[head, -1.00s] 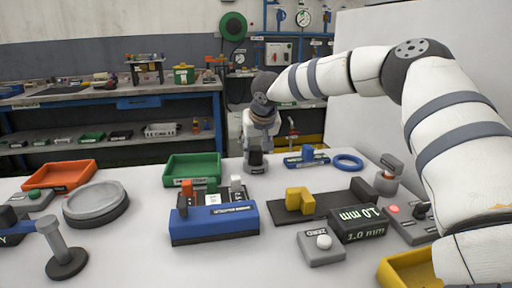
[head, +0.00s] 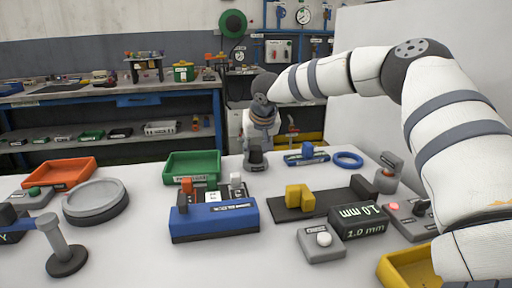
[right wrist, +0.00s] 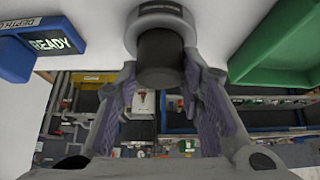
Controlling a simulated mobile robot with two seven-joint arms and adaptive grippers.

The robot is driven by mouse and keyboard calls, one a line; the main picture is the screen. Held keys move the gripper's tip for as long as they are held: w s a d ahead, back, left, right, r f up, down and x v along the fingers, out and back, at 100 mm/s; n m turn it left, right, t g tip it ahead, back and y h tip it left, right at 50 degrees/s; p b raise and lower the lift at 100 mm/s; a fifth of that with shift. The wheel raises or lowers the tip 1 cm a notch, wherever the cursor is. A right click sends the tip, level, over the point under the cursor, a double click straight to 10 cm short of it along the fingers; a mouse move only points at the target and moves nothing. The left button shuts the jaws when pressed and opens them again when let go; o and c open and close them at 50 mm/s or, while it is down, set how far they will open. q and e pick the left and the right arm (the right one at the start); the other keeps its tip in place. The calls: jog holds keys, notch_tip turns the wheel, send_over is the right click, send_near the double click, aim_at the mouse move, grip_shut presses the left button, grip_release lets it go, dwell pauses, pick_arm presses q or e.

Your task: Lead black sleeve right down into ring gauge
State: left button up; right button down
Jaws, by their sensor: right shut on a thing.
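The black sleeve (right wrist: 160,52) is between my right gripper's fingertips in the right wrist view. My right gripper (head: 256,146) is shut on it at the back middle of the white table in the head view. The grey ring gauge (right wrist: 160,10) lies directly beyond the sleeve in the wrist view. It also shows as a small grey piece with a label (head: 256,167) under the gripper in the head view. The sleeve lines up closely with the ring. How far it sits inside is hidden. My left gripper is not in view.
A green tray (head: 192,178) stands just left of the ring gauge. A blue fixture (head: 307,157) and a blue ring (head: 348,159) lie to its right. A blue block (head: 214,224) and a yellow piece on a dark plate (head: 290,208) lie nearer. Bare table lies between.

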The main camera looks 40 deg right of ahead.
jog(key=shift+f, duration=0.55)
dwell(1.2)
jog(key=c, duration=1)
grip_release()
jog(key=v, duration=1.2)
